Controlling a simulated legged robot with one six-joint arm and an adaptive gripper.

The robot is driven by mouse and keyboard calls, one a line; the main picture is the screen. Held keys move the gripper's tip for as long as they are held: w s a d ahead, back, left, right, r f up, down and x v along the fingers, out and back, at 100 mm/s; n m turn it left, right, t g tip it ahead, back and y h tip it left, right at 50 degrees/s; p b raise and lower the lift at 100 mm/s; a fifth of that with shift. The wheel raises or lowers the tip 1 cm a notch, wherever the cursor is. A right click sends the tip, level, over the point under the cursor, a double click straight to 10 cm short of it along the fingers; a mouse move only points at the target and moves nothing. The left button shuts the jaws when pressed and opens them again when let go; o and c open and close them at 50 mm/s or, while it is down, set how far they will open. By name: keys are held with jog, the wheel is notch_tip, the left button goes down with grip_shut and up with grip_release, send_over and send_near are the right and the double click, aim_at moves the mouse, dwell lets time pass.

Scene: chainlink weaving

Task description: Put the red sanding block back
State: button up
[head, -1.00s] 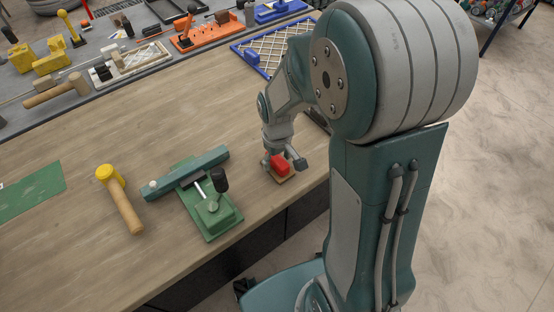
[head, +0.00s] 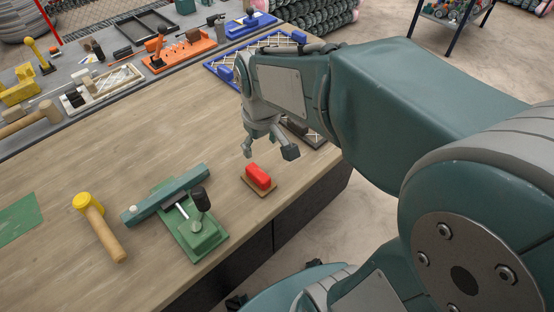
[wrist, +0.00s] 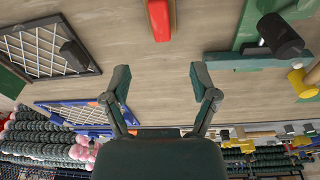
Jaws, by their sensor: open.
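The red sanding block (head: 259,174) lies on a thin brown base (head: 260,187) near the front edge of the wooden table, right of the green clamp jig. It also shows at the top of the wrist view (wrist: 159,18). My gripper (head: 269,151) is open and empty, above and behind the block in the head view. In the wrist view my gripper's fingers (wrist: 157,78) are spread wide with bare table between them. The block is beyond the fingertips and not touched by them.
A green toggle clamp (head: 195,228) and a yellow-headed mallet (head: 98,225) lie left of the block. Framed mesh panels (head: 300,130) lie near my arm at the right edge. A grey back shelf holds several tools. The table middle is clear.

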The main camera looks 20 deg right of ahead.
jog(key=s+r+m+t, duration=0.2)
jog(key=s+r+t, duration=0.2)
jog(key=s, duration=0.7)
jog(key=shift+a+r+m, duration=0.15)
jog(key=shift+r+m, duration=0.15)
jog(key=shift+r, duration=0.55)
jog(key=shift+w, duration=0.1)
jog(key=shift+c, duration=1.2)
